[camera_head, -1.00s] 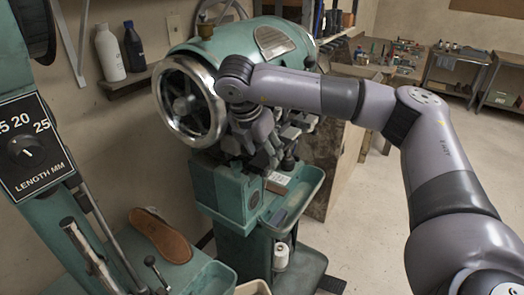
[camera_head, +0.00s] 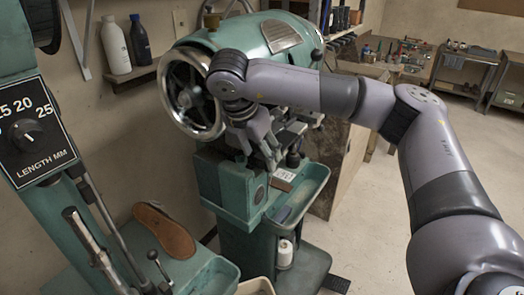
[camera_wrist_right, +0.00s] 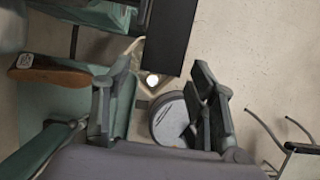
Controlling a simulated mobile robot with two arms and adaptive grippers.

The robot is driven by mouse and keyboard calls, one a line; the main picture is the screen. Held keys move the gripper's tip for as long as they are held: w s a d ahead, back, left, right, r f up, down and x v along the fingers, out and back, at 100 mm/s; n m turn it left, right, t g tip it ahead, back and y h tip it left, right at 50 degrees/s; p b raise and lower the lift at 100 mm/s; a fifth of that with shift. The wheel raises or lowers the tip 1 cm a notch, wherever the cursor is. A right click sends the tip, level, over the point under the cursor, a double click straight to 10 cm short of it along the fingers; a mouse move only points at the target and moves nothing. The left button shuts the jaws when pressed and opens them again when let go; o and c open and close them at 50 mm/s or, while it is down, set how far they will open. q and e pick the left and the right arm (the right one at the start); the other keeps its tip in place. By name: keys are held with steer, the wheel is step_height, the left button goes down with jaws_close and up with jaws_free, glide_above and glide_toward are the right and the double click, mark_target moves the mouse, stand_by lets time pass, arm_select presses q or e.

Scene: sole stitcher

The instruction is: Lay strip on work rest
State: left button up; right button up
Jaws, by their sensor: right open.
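My right gripper (camera_head: 258,142) hangs in front of the green stitching machine (camera_head: 262,38), below its handwheel and above the tray. Its two fingers are spread apart with nothing between them, as the right wrist view (camera_wrist_right: 162,100) also shows. A small brown flat piece (camera_head: 284,175), possibly the strip, lies by a white label near the green tray (camera_head: 318,172), below and right of the fingers. I cannot tell for certain which part is the work rest; the gripper and arm hide part of the machine's head. My left gripper is out of view.
A brown shoe sole (camera_head: 165,230) lies on a green surface at the lower left; it also shows in the wrist view (camera_wrist_right: 48,76). A white thread spool (camera_head: 284,252) stands below the tray. Bottles (camera_head: 116,46) sit on a wall shelf.

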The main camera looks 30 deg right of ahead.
steer(key=shift+s+a, duration=0.1)
steer(key=shift+a, duration=0.2)
steer(key=shift+o, duration=0.4)
steer(key=o, duration=0.5)
steer(key=shift+c, duration=0.2)
steer(key=v, duration=1.2)
